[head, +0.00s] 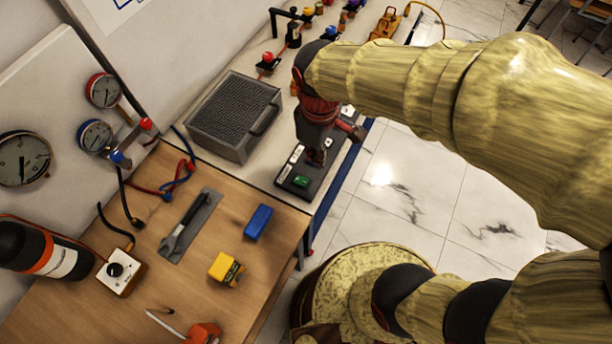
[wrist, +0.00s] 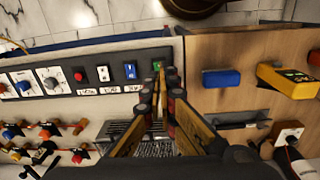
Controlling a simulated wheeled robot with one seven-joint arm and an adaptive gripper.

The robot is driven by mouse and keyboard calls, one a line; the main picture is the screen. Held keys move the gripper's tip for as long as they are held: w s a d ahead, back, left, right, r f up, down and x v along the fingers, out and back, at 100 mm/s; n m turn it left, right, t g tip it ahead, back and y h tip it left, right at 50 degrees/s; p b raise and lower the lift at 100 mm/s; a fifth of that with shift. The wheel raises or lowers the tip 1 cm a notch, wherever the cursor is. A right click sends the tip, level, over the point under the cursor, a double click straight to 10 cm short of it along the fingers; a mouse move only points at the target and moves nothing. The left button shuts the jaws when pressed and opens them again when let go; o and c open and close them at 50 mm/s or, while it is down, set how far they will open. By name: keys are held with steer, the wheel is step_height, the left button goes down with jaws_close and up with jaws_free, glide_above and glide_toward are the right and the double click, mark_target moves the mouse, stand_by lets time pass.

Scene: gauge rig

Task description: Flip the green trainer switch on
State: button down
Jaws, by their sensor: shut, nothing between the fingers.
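The green trainer switch (head: 301,181) sits at the near end of a dark control panel (head: 284,180) on the pale bench. In the wrist view the green switch (wrist: 156,65) shows just left of the fingertips, partly covered by them. My gripper (head: 317,155) is over the panel, beside the green switch, pointing down. Its fingers (wrist: 166,76) are closed together with nothing between them. I cannot tell whether the fingertips touch the switch, nor which way the switch is set.
A blue switch (wrist: 130,71), a white switch (wrist: 103,73) and a red button (wrist: 79,76) line the panel. A grey vented box (head: 234,115) stands close beside it. The wooden bench holds a blue block (head: 258,222) and a yellow meter (head: 225,268).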

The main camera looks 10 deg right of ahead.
mark_target(307, 182)
steer(key=w+a+f+n, duration=0.1)
steer(key=w+n, duration=0.1)
steer(key=n, duration=0.7)
steer(key=w+a+f+n+g+h, duration=0.1)
steer(key=w+a+f+n, duration=0.1)
steer(key=n, duration=0.7)
steer(key=shift+w+a+f+n, duration=0.25)
steer(key=shift+n, duration=0.05)
steer(key=f+b, duration=0.1)
steer(key=f, duration=0.3)
steer(key=d+f+b, duration=0.1)
steer(key=f+b, duration=0.1)
steer(key=f, duration=0.3)
steer(key=s+f+b, duration=0.1)
steer(key=f, duration=0.3)
steer(key=shift+d+f+b, duration=0.2)
steer(key=shift+f+b, duration=0.1)
steer(key=shift+f, duration=0.1)
steer(key=shift+f, duration=0.1)
